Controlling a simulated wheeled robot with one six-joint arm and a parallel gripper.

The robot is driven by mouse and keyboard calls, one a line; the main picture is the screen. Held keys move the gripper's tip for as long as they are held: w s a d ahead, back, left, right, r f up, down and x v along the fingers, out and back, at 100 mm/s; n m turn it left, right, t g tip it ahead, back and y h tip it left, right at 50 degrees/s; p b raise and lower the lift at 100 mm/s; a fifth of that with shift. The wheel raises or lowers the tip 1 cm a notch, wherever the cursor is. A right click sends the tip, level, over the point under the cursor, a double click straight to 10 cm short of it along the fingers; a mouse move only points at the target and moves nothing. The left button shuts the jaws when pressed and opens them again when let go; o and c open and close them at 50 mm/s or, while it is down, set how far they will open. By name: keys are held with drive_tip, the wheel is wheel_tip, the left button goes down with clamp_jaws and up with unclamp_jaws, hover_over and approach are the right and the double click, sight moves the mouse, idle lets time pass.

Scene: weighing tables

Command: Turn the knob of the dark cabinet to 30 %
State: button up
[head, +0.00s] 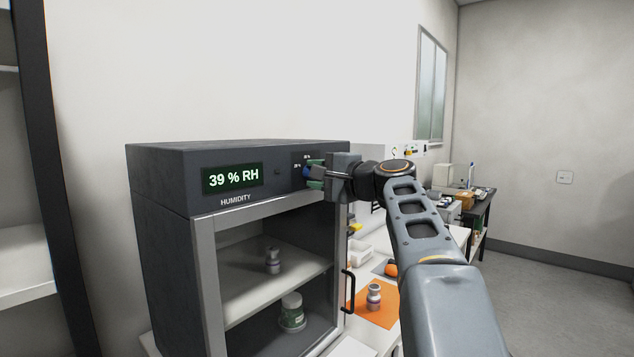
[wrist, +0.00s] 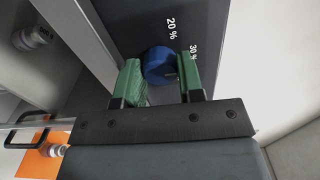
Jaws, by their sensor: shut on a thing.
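The dark cabinet (head: 165,215) stands on a table left of centre in the head view, labelled HUMIDITY. Its display (head: 233,178) reads 39 % RH. The blue knob (wrist: 160,66) is on the front panel, with 20 % and 30 % marks beside it in the wrist view. A faint line shows on the knob's face, but I cannot tell exactly which mark it points to. My gripper (head: 315,174) has its green fingers on either side of the knob and is shut on it; it also shows in the wrist view (wrist: 163,80). In the head view my fingers hide most of the knob.
The cabinet's glass door with a black handle (head: 348,291) is below the panel. Inside are a small metal weight (head: 272,260) and a green-labelled jar (head: 292,311). An orange mat (head: 384,316) with another weight (head: 374,297) lies right of the cabinet. Open floor is at right.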

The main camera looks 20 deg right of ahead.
idle(0.4)
drive_tip(key=o, duration=0.9)
